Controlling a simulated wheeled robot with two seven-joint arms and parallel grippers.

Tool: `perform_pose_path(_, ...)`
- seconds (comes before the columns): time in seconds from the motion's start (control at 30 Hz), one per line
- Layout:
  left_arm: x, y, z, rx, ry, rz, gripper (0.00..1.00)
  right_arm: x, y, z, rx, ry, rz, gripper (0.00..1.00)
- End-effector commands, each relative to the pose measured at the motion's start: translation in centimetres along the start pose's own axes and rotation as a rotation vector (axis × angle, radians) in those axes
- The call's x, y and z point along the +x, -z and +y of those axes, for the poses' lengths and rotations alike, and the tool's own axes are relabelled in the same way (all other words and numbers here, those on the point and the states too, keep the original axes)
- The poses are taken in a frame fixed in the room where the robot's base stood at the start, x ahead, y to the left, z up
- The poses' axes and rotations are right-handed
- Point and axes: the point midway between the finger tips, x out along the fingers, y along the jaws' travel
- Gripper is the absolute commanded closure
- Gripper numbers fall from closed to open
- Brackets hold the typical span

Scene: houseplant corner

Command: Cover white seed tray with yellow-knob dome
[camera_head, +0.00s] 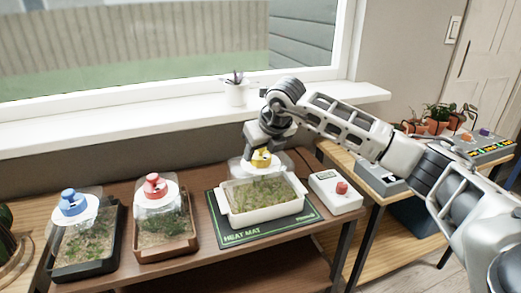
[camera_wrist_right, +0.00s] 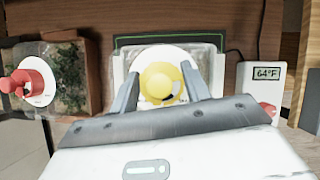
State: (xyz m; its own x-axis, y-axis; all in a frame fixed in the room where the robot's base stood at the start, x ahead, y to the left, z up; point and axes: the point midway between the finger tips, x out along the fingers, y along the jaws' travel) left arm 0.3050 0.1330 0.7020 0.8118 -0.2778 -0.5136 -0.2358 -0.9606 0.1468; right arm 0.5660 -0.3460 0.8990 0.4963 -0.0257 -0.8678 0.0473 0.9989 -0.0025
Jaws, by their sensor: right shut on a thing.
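The white seed tray (camera_head: 262,212) holds green seedlings and stands on the dark green heat mat (camera_head: 240,236). My right gripper (camera_head: 262,150) is above the tray's back part, shut on the yellow knob (camera_head: 261,158) of a clear dome (camera_head: 243,170). In the right wrist view the yellow knob (camera_wrist_right: 160,82) sits between the two fingers, with the dome's white top disc around it. The dome is at the back of the tray; whether it touches the rim cannot be told. My left gripper is not in view.
A brown tray with a red-knob dome (camera_head: 153,187) and a black tray with a blue-knob dome (camera_head: 74,203) stand to the left. A white controller box (camera_head: 336,192) with a red knob is close on the right. A window sill (camera_head: 180,117) with a small pot (camera_head: 236,93) runs behind.

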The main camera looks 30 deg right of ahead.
Motion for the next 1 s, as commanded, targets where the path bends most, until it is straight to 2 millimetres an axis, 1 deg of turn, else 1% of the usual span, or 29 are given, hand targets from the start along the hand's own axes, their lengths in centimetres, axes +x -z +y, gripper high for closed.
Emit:
perform_pose_path(0.43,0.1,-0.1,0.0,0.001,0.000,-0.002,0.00,0.1,0.0,0.0,0.000,0.000,-0.001,1.00)
perform_pose_path(1.0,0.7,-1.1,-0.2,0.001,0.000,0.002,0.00,1.5,0.8,0.0,0.000,0.000,-0.001,1.00)
